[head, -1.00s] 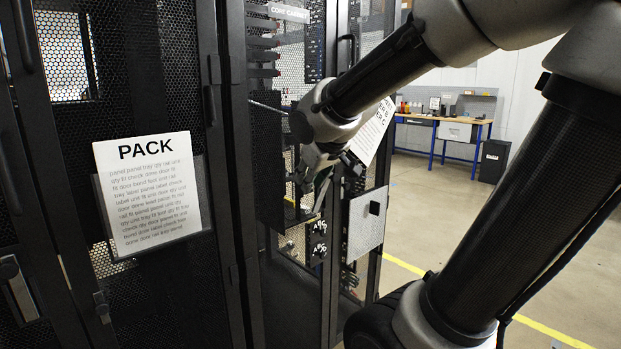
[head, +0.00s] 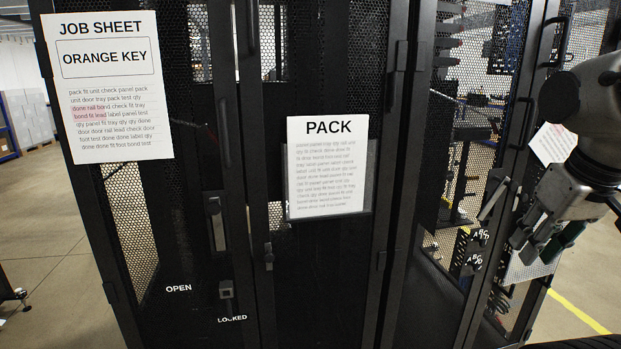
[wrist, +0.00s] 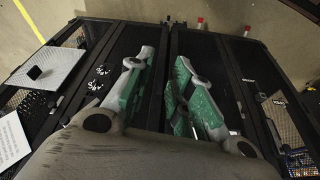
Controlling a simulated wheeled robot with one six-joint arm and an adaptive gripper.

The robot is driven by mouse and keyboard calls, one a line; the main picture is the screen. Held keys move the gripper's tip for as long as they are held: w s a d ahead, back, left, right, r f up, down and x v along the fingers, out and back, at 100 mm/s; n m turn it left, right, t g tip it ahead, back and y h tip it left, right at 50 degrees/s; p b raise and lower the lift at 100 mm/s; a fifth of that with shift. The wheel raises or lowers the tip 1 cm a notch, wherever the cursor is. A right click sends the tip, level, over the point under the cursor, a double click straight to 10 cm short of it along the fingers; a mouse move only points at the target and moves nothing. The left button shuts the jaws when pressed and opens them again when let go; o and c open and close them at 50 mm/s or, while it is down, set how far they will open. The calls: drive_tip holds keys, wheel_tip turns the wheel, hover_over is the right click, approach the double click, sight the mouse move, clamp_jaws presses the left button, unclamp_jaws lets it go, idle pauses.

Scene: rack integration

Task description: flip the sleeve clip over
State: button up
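My gripper (head: 540,245) hangs at the right of the head view, in front of the rack's open side. Its two green-padded fingers stand apart in the wrist view (wrist: 160,62), with nothing seen held between them. A PACK sheet (head: 328,165) sits in a clear sleeve (head: 367,180) on the dark mesh door, well to the left of my gripper. I cannot make out for certain which piece is the sleeve clip.
A JOB SHEET reading ORANGE KEY (head: 112,85) hangs on the left of the rack. A door handle (head: 216,225) is near OPEN and LOCKED labels. A tilted white sheet (head: 553,145) is behind my gripper. Open floor (head: 50,245) lies left.

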drive_tip(key=w+d+n+t+h, duration=0.1)
drive_tip(key=w+d+t, duration=0.1)
drive_tip(key=w, duration=0.8)
drive_tip(key=n+t+y, duration=0.4)
drive_tip(key=t+y, duration=0.4)
drive_tip(key=t, duration=0.3)
approach(396, 84)
drive_tip(key=x, duration=0.8)
drive_tip(key=shift+w+a+r, duration=0.1)
drive_tip(key=shift+w+a, duration=0.05)
drive_tip(key=shift+w, duration=0.05)
clamp_jaws()
